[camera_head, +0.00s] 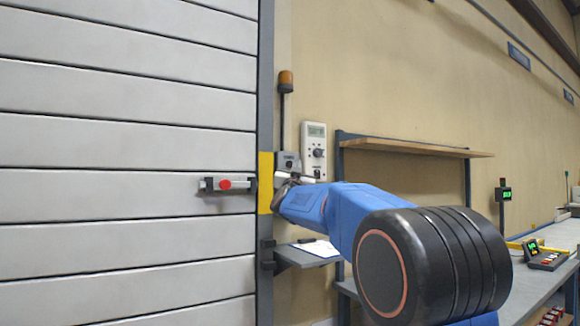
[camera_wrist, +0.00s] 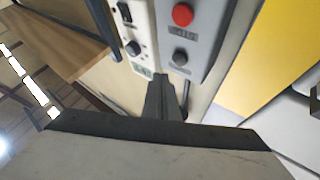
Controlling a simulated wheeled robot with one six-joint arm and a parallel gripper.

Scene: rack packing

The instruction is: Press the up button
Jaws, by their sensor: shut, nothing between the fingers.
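The grey button box (camera_head: 288,160) is on the wall beside the door post, its lower part hidden behind my gripper (camera_head: 298,179). In the wrist view the grey box (camera_wrist: 205,35) shows a red button (camera_wrist: 183,15) and a dark button (camera_wrist: 180,57), each with a label too blurred to read. Which one is the up button I cannot tell from the labels. My gripper (camera_wrist: 168,80) is shut and empty. Its fingertips appear just below the dark button in the wrist picture; whether they touch the box I cannot tell.
A white panel with a display and knobs (camera_head: 314,150) hangs right of the box. A yellow plate (camera_head: 265,183) and the panelled door (camera_head: 120,150), with a red-knobbed latch (camera_head: 225,184), are left. A small shelf (camera_head: 308,254) is below; a wooden-topped shelf (camera_head: 400,146) is right.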

